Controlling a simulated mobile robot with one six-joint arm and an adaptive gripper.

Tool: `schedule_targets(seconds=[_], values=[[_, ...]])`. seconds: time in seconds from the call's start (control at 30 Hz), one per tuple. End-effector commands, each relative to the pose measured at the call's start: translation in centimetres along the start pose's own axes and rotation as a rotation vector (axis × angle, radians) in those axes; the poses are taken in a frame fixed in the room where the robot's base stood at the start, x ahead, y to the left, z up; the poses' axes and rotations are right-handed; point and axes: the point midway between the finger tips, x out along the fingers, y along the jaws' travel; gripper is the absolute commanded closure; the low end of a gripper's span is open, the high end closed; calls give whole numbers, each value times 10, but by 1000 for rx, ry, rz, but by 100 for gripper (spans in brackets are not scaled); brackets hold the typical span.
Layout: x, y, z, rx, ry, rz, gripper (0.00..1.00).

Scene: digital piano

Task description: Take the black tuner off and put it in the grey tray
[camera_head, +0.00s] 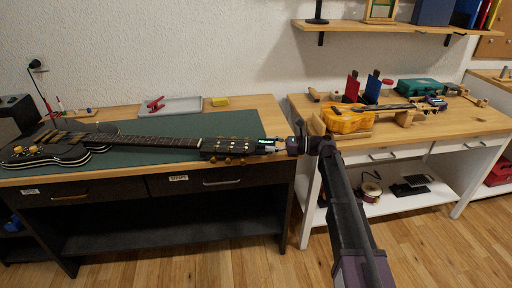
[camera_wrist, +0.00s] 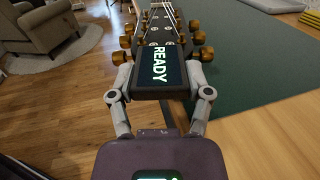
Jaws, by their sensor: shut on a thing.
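The black tuner (camera_wrist: 160,71) has a lit screen reading READY. It sits at the end of the guitar's headstock (camera_wrist: 152,28) in the wrist view. My gripper (camera_wrist: 160,80) has one finger on each side of the tuner and is shut on it. In the head view my gripper (camera_head: 283,145) reaches from the right to the headstock (camera_head: 228,147), and the tuner (camera_head: 264,145) shows small between them. The black guitar (camera_head: 60,143) lies on the green mat. The grey tray (camera_head: 183,106) lies at the back of the bench.
A red clamp (camera_head: 155,104) is by the tray's left end, and a yellow block (camera_head: 220,101) is to its right. The green mat (camera_head: 250,121) has bare room between guitar and tray.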

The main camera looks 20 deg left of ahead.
Motion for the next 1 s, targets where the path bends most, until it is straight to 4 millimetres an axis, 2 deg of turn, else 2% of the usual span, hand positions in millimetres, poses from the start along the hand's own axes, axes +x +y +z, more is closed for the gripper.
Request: schedule_targets(seconds=[0.77,1.0], values=[[-5,0,0,0,0,0,93],[-12,0,0,0,0,-2,93]])
